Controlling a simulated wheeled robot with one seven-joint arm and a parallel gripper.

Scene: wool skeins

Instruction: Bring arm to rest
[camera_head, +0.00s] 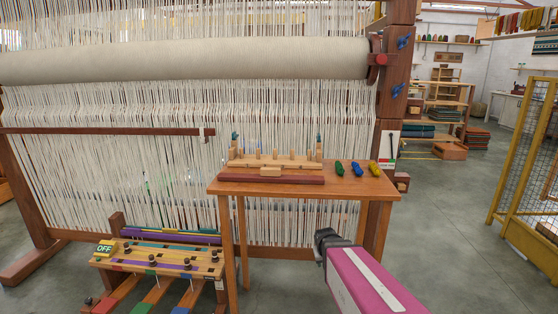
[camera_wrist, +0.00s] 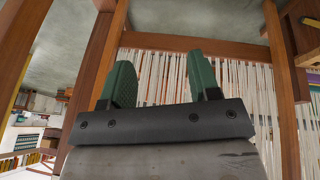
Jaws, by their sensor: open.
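My gripper (camera_wrist: 163,85) shows in the wrist view with its two green fingers apart and nothing between them. Behind the fingers are pale warp threads and brown wooden beams. In the head view, my magenta and white arm (camera_head: 368,282) reaches in from the bottom right. Its dark end lies low, in front of the small wooden table (camera_head: 305,187) and below its top. The fingers cannot be made out in the head view.
A large loom (camera_head: 180,60) with white threads fills the left and back. A treadle unit (camera_head: 158,257) marked OFF stands lower left. A yellow mesh barrier (camera_head: 528,150) stands right. Floor between is clear.

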